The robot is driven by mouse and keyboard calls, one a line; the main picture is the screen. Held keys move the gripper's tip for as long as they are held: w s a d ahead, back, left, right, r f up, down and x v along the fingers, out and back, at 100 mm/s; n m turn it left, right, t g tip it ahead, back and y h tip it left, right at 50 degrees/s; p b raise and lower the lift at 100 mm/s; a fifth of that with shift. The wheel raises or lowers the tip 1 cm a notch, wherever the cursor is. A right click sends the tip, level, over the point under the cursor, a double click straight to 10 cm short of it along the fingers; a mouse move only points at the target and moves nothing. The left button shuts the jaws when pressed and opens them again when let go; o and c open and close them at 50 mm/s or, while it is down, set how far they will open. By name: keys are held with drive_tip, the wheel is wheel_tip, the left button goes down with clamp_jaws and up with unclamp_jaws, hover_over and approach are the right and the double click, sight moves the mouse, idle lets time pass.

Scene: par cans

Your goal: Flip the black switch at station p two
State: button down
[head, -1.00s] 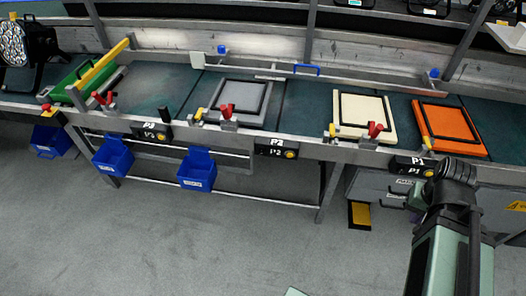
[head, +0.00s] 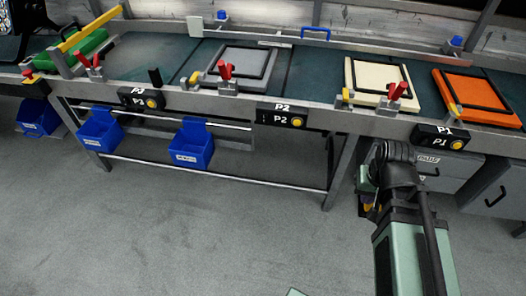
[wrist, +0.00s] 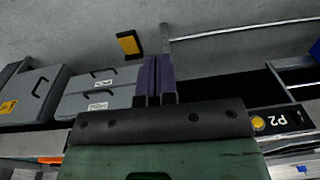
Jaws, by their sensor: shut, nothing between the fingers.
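The P2 station box (head: 281,115) is a black box on the bench's front edge, with a white label and a yellow button (head: 297,121) at its right end. The black switch is too small and dark to make out clearly against the box. In the wrist view the P2 box (wrist: 284,121) shows upside down at the right edge. My gripper (wrist: 153,62) has two purple fingers pressed together, empty, to the left of that box in the wrist view and apart from it.
Boxes P3 (head: 140,98) and P1 (head: 441,137) sit on the same bench edge. Blue bins (head: 191,145) hang below at the left. Grey drawers (head: 487,185) stand under the right side.

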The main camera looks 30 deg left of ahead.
drive_tip(key=w+a+f+n+t+y+b, duration=0.1)
drive_tip(key=a+f+n+t+y+b, duration=0.25)
drive_tip(key=a+f+b, duration=1.45)
drive_tip(key=s+a+f+n+t+y+b, duration=0.1)
drive_tip(key=a+t+y+b, duration=0.1)
drive_tip(key=a+y+b, duration=0.35)
drive_tip(key=s+a+f+n+t+y+b, duration=0.1)
drive_tip(key=a+f+n+t+y+b, duration=0.1)
drive_tip(key=a+b, duration=0.6)
drive_tip(key=s+a+f+n+t+y+b, duration=0.1)
drive_tip(key=a+t+y+b, duration=0.15)
drive_tip(key=a, duration=0.75)
drive_tip(key=w+d+r+m+t+h, duration=0.3)
drive_tip(key=d+r+m+t+h, duration=0.3)
drive_tip(key=r+t, duration=0.5)
drive_tip(key=d+m+t, duration=0.1)
drive_tip(key=t, duration=0.1)
drive_tip(key=shift+r+t, duration=0.15)
drive_tip(key=shift+t, duration=0.25)
drive_tip(key=shift+m, duration=0.25)
